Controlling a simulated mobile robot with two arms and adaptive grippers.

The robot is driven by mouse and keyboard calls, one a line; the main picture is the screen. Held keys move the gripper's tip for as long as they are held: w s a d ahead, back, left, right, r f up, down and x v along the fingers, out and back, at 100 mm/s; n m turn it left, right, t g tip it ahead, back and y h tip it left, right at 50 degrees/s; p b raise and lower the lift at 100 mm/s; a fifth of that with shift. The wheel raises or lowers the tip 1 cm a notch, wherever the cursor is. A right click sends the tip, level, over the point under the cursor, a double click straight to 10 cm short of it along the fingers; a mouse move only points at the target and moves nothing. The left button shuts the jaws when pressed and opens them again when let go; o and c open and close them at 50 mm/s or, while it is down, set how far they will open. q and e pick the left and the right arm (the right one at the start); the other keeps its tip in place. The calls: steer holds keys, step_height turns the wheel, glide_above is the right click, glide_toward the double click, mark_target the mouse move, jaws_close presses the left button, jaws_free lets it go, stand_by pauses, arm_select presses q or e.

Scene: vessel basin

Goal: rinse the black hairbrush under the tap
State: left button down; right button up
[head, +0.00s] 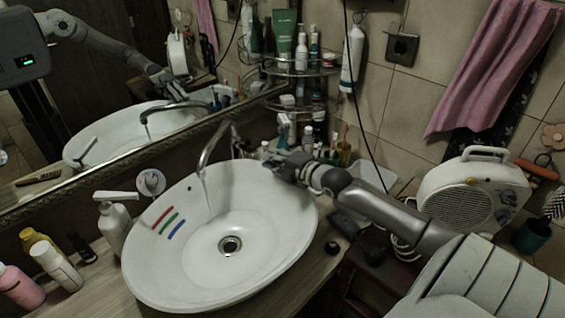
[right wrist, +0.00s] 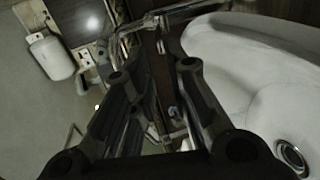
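The chrome tap (head: 217,146) stands behind the white basin (head: 160,262), and a thin stream of water falls from its spout. My right gripper (head: 280,164) is at the basin's back right rim, to the right of the tap. In the right wrist view, the fingers of this gripper (right wrist: 155,75) stand apart with nothing held between them. The tap (right wrist: 170,17) also shows beyond them. A dark brush with pale bristles (head: 555,203) stands in a dark cup at the far right; I cannot tell whether it is the hairbrush. My left gripper is not in view.
A soap dispenser (head: 114,226) and several bottles stand left of the basin. A corner shelf (head: 300,70) with bottles is behind my right gripper. A fan heater (head: 470,195) stands at right. The mirror (head: 110,75) reflects my arm.

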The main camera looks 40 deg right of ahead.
steer(key=shift+v, duration=2)
